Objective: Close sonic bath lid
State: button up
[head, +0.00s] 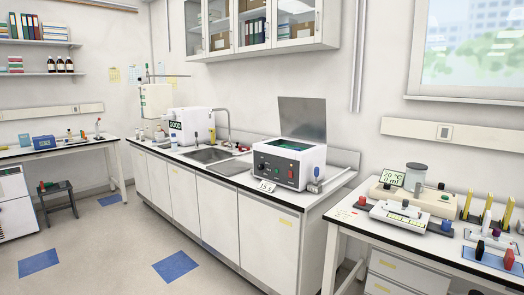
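The sonic bath (289,162) is a white box with a dark front control panel, standing near the right end of the sink counter. Its grey metal lid (303,118) stands upright at the back edge, so the bath is open. A dark greenish basin opening (286,144) shows on top. My gripper is not in this view.
A sink (208,155) with a tap lies left of the bath on the counter (240,179). A white machine (191,126) stands behind the sink. A table with instruments (350,218) is at the right. A small dark stool (56,188) stands at the left. The floor (110,270) in front is clear.

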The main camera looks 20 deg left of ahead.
aim_at(301, 118)
jog(key=i+u, duration=0.35)
jog(key=i, duration=0.45)
jog(key=i+u, duration=0.35)
jog(key=i, duration=0.4)
